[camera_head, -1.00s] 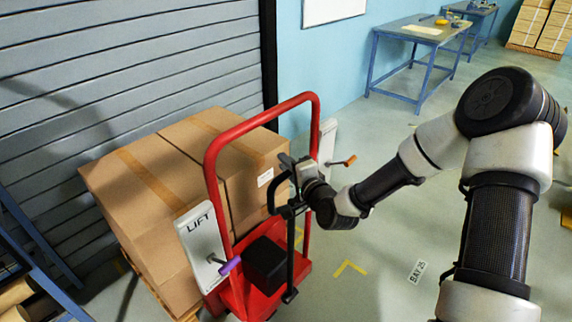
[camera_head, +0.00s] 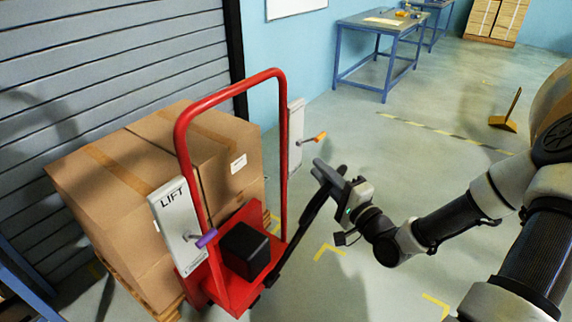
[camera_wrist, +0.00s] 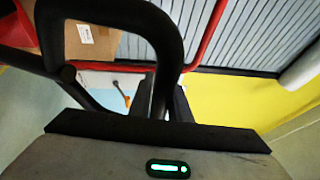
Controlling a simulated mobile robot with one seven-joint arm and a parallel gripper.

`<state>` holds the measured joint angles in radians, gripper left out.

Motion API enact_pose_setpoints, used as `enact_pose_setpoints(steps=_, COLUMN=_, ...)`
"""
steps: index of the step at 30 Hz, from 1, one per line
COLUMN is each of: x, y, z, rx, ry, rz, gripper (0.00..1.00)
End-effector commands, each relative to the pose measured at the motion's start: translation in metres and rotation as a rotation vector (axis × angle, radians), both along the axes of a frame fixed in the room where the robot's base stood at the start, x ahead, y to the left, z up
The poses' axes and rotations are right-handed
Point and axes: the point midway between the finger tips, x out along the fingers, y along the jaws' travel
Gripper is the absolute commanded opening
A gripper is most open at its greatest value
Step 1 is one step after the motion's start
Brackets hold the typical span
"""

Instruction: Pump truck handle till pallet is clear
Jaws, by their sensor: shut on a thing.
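The red pallet truck (camera_head: 218,280) stands in front of a wooden pallet (camera_head: 122,283), which carries large cardboard cartons (camera_head: 118,225). The truck's black handle (camera_head: 307,216) leans down to the right, away from the red frame. My gripper (camera_head: 330,180) is shut on the handle near its top end. In the wrist view, the handle's black loop (camera_wrist: 108,9) fills the upper left, with the dark fingers of my gripper (camera_wrist: 163,103) against it. The pallet's underside and any gap to the floor are hard to make out.
A LIFT panel with a purple lever (camera_head: 206,238) is left of the frame; another panel has an orange lever (camera_head: 319,136). A grey shutter (camera_head: 100,60) is behind. Open floor lies right.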

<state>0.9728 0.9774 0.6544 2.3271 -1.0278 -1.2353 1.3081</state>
Motion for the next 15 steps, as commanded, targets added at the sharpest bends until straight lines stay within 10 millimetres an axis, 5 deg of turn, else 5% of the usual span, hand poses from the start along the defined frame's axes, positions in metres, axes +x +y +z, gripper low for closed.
enact_pose_setpoints(steps=6, x=-0.06, y=-0.078, z=-0.038, rx=0.049, ry=-0.032, rz=-0.011, gripper=0.0)
enact_pose_setpoints(steps=15, x=-0.122, y=-0.156, z=-0.089, rx=0.048, ry=-0.036, rz=-0.006, gripper=0.0)
